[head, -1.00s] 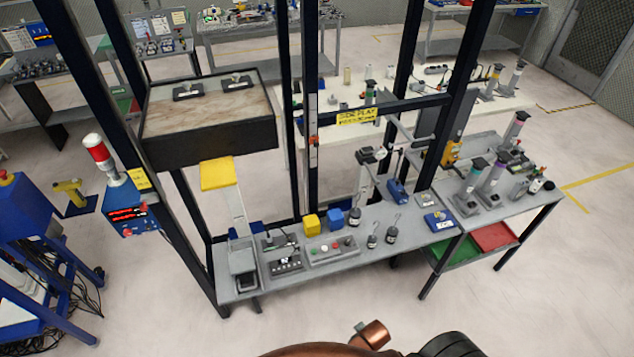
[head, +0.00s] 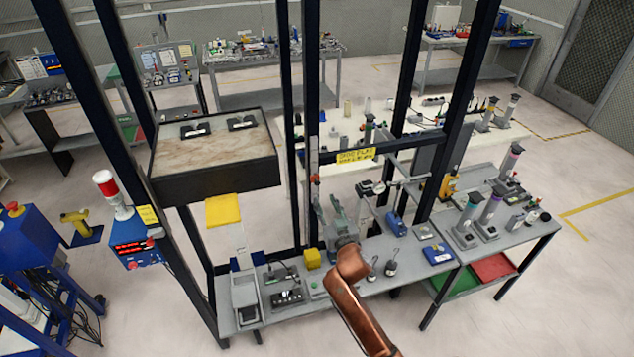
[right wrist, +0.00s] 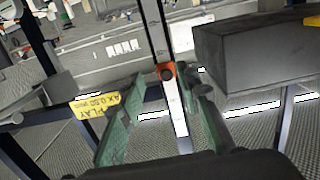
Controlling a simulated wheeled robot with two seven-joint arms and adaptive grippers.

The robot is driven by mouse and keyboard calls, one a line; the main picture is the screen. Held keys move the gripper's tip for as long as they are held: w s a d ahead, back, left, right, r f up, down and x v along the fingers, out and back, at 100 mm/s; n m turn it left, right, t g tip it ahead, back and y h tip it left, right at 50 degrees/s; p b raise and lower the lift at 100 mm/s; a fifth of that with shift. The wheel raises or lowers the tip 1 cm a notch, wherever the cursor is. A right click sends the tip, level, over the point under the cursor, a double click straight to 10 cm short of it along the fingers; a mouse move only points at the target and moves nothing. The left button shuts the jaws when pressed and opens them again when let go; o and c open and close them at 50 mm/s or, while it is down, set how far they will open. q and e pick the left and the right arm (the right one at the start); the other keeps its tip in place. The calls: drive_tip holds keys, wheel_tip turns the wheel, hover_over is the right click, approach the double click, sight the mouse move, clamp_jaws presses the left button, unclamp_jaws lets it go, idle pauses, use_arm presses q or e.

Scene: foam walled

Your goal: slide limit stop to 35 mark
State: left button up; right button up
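The limit stop (head: 314,178) is a small orange block with a dark knob, on a pale vertical scale strip (head: 313,154) fixed to a dark frame post. My right gripper (head: 340,206) is open and empty, in front of the post and below the stop in the head view. Its green fingers (right wrist: 163,112) stand apart on both sides of the strip, not closed on the stop. The scale's marks are too small to read. My left gripper is not in view.
A grey bench (head: 410,265) with small weights and blue blocks lies under my right arm. A yellow sign (head: 356,155) hangs on a crossbar right of the strip. A large box (head: 215,165) stands left of the post.

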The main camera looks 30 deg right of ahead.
sight(317, 183)
drive_tip(key=shift+t, duration=0.3)
drive_tip(key=shift+w+d+r+p, duration=0.25)
drive_tip(key=shift+w+r, duration=0.1)
drive_tip(key=shift+w, duration=1.05)
drive_tip(key=shift+w+d+r+p, duration=0.3)
drive_tip(key=shift+w+r, duration=0.1)
drive_tip(key=shift+w, duration=0.95)
drive_tip(key=shift+w+d+r+p, duration=0.25)
drive_tip(key=shift+w+r, duration=0.1)
drive_tip(key=shift+w, duration=1.05)
clamp_jaws()
